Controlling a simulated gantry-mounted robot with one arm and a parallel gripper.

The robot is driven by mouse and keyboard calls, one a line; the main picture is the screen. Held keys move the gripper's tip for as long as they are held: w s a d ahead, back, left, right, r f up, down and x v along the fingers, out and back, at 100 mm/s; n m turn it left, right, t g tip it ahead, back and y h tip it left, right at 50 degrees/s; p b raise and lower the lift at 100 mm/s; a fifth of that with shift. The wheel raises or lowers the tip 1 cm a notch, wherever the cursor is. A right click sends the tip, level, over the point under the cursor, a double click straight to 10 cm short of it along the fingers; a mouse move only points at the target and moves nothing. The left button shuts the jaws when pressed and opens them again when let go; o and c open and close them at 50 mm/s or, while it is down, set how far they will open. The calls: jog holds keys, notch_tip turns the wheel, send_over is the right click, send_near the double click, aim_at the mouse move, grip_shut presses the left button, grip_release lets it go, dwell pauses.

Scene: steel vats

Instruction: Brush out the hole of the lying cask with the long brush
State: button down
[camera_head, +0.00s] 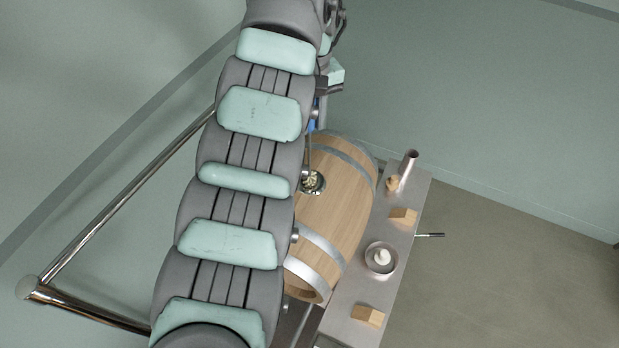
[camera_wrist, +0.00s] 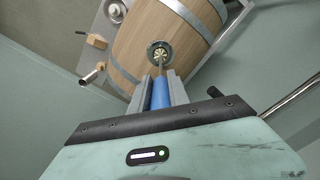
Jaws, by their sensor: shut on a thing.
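The wooden cask (camera_head: 341,213) lies on its side with metal hoops, partly hidden behind my arm in the head view. It also shows in the wrist view (camera_wrist: 135,47). Its hole (camera_head: 313,182) has a dark metal rim and faces up; it also shows in the wrist view (camera_wrist: 159,52). My gripper (camera_wrist: 162,88) is shut on the blue handle of the long brush (camera_wrist: 161,95). The brush's thin shaft runs from the handle to the hole, and pale bristles show at the hole. I cannot tell how deep the bristles sit.
A steel bench (camera_head: 349,308) runs along the cask's right side. It carries wooden wedges (camera_head: 403,215), (camera_head: 367,315), a round dish (camera_head: 381,257) with a white thing in it, and a metal tube (camera_head: 408,162). A steel rail (camera_head: 130,205) runs at the left. The floor at the right is clear.

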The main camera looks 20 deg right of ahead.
notch_tip(320, 180, up, 6)
jog(key=p, duration=0.3)
notch_tip(320, 180, up, 4)
jog(key=p, duration=0.5)
jog(key=shift+r, duration=0.25)
jog(key=shift+f, duration=0.1)
